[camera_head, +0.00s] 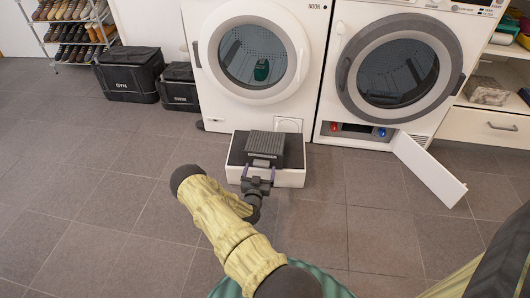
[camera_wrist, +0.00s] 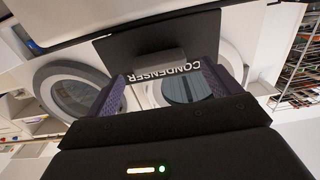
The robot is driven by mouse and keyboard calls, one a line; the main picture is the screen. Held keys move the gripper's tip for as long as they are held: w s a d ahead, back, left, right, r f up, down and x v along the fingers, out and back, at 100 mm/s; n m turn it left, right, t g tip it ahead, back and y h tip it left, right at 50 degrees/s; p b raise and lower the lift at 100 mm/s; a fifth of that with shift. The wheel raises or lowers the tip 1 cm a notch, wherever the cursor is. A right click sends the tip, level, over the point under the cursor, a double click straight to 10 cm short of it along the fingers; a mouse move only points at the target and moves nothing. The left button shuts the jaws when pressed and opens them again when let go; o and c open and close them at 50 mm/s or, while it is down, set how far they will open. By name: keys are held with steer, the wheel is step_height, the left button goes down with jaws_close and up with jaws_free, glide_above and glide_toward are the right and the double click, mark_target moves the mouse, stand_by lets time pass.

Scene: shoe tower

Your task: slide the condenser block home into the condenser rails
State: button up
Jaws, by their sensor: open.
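The condenser block (camera_head: 265,145) is dark grey with a ribbed top. It rests on a low white box with a dark top in front of the left machine. In the wrist view its black end, lettered CONDENSER (camera_wrist: 172,75), appears upside down between my fingers. My gripper (camera_head: 258,172) is open at the block's near end, with one purple finger on either side. I cannot tell whether the fingers touch it. The open bay (camera_head: 357,131) low in the right machine has a red and a blue part inside. The condenser rails cannot be made out in it.
The white box (camera_head: 288,178) stands on the tiled floor. A white flap (camera_head: 430,170) hangs open from the bay and juts out over the floor. Black bags (camera_head: 130,75) and a shoe rack (camera_head: 75,30) are at the left. The floor between box and flap is clear.

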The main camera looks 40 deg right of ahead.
steer(key=shift+f+b+x, duration=0.2)
steer(key=shift+b+x, duration=0.4)
steer(key=shift+x, duration=0.55)
steer(key=shift+w+d+r, duration=0.15)
steer(key=shift+d, duration=0.05)
steer(key=shift+r, duration=0.1)
steer(key=c, duration=1.4)
steer(key=shift+c, duration=0.2)
steer(key=shift+r, duration=0.1)
step_height(320, 180, up, 10)
steer(key=p, duration=0.6)
